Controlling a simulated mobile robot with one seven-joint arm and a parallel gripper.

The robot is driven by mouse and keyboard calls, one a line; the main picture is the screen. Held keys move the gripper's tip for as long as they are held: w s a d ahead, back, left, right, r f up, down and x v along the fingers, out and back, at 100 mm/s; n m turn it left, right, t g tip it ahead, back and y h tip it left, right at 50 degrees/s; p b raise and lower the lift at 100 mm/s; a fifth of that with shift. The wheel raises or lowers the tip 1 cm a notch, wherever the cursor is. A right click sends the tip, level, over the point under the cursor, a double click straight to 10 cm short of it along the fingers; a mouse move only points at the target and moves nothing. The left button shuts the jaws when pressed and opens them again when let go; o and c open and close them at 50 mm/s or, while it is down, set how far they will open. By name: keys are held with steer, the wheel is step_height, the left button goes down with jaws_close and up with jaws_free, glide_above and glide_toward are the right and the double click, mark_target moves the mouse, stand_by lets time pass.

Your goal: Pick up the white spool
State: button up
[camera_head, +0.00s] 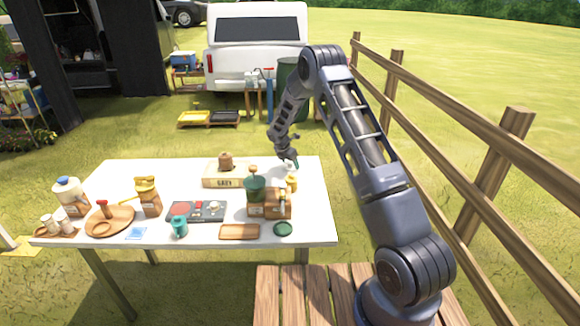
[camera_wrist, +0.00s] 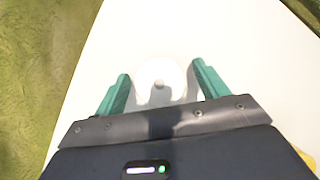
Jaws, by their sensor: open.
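My gripper also shows in the head view (camera_head: 291,163), low over the table's far right corner. There the spool is small and mostly hidden, and I cannot make it out clearly.
A yellow object (camera_head: 292,184) stands just in front of my gripper. A wooden box marked GREY (camera_head: 222,182) is to the left. A green-topped grinder (camera_head: 255,186) and a wooden box (camera_head: 262,210) stand nearer. The wooden fence (camera_head: 470,175) runs along the right.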

steer(key=shift+f, duration=0.1)
steer(key=shift+c, duration=0.4)
steer(key=c, duration=1)
steer(key=shift+o, duration=0.2)
